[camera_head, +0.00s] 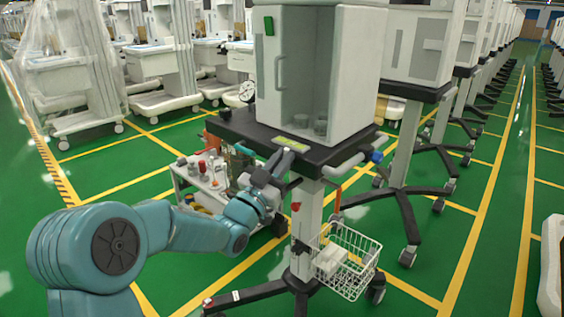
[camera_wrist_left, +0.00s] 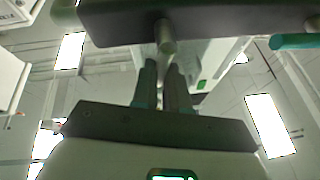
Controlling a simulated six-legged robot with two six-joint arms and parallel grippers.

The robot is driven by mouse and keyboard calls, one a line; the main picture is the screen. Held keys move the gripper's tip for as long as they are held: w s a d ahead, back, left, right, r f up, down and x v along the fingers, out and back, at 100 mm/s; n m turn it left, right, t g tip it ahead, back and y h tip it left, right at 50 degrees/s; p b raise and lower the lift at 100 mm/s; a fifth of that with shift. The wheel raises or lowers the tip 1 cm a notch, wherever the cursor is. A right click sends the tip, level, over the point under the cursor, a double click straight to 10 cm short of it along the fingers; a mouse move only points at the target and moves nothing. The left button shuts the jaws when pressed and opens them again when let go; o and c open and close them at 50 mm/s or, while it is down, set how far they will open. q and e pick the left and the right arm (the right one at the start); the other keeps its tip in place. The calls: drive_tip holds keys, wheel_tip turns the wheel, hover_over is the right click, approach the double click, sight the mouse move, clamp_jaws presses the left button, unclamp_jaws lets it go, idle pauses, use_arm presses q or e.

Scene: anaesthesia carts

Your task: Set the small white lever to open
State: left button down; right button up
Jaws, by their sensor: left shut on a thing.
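My left gripper (camera_head: 281,161) reaches up to the front edge of the black shelf (camera_head: 245,128) of the nearest cart, just below a yellow-green label (camera_head: 292,144). In the left wrist view, its two fingers (camera_wrist_left: 163,68) are close together around the lower end of a short pale rod, which appears to be the small lever (camera_wrist_left: 166,40). The rod hangs from the dark underside of the shelf (camera_wrist_left: 215,20). The gripper is shut on it. In the head view the lever is hidden by the gripper, and its setting cannot be read. My right gripper is not in view.
A white handle (camera_head: 344,166) with a blue end (camera_head: 376,156) juts from the shelf's right front. A wire basket (camera_head: 346,262) hangs on the column below. A low trolley with bottles (camera_head: 205,182) stands behind my left arm.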

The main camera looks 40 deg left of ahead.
use_arm(q)
drive_tip(key=shift+f, duration=0.15)
drive_tip(key=c, duration=1.1)
unclamp_jaws()
drive_tip(key=shift+c, duration=0.2)
drive_tip(key=v, duration=1.6)
drive_tip(key=shift+s, duration=0.15)
